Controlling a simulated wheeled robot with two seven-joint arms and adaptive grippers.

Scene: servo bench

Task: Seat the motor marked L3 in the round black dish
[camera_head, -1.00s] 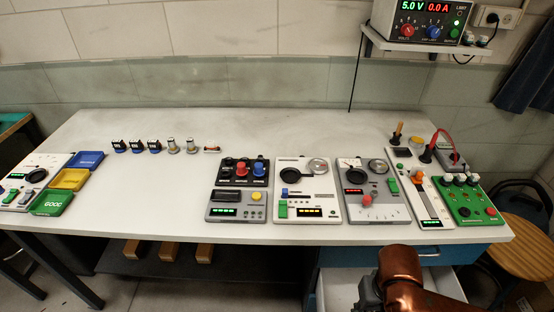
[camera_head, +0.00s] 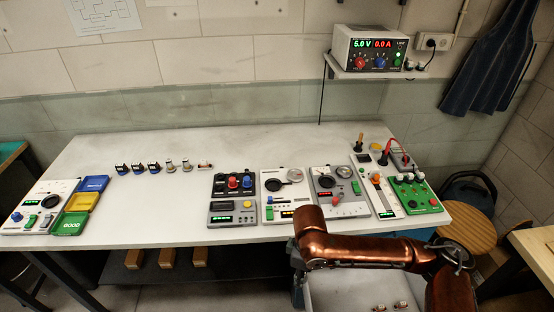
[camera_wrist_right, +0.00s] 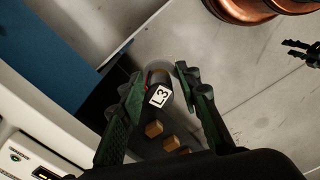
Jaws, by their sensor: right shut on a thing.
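The motor marked L3 (camera_wrist_right: 159,96) shows in the right wrist view, a dark cylinder with a white label. It is between the green-black fingers of my right gripper (camera_wrist_right: 160,92), which is shut on it. In the head view my right gripper (camera_head: 298,285) hangs in front of the bench edge, mostly hidden by my copper arm, and the motor is not visible. Round black dishes show on the white panel (camera_head: 269,189), on the grey panel (camera_head: 326,182) and on the far-left panel (camera_head: 52,201). A dark gripper at the wrist view's right edge, seemingly my left (camera_wrist_right: 299,51), has its fingers apart.
A drawer (camera_head: 340,292) stands open under the bench, with small parts (camera_head: 401,305) in it. A row of small motors (camera_head: 153,167) stands at the bench's back left. Blue, yellow and green trays (camera_head: 81,202) lie at left. The bench middle (camera_head: 160,205) is clear.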

